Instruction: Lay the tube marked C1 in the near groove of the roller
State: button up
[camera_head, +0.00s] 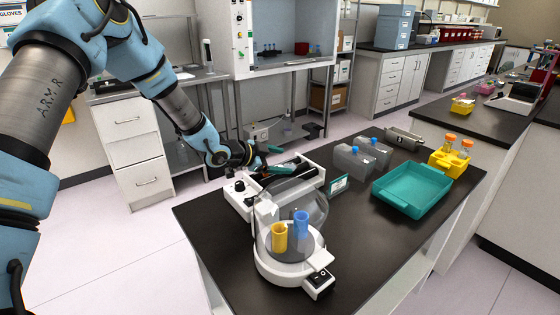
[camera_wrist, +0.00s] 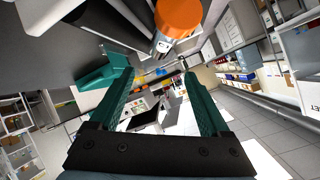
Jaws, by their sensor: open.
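The roller (camera_head: 312,172), a white unit with dark rollers and a knob at its left end, stands at the left of the dark bench. My gripper (camera_head: 277,160) hangs over it, with its teal fingers apart. In the wrist view my gripper (camera_wrist: 157,78) is open, with nothing between the fingers. An orange-capped tube (camera_wrist: 180,17) shows close to the camera, beyond the fingertips at the top. It bears a small mark that I cannot read surely. In the head view I cannot make out a tube on the roller; my gripper hides part of it.
A centrifuge (camera_head: 288,271) with a clear lid and yellow and blue holders stands in front of the roller. A teal tray (camera_head: 411,188), grey boxes (camera_head: 354,161) and a yellow rack (camera_head: 449,163) with two orange-capped tubes stand to the right. The front right bench top is clear.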

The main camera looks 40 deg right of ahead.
jog(key=b+v, duration=0.2)
jog(key=v, duration=0.8)
jog(key=shift+a+r+b, duration=0.25)
jog(key=shift+a+b, duration=0.05)
jog(key=shift+a, duration=0.05)
jog(key=shift+w, duration=0.1)
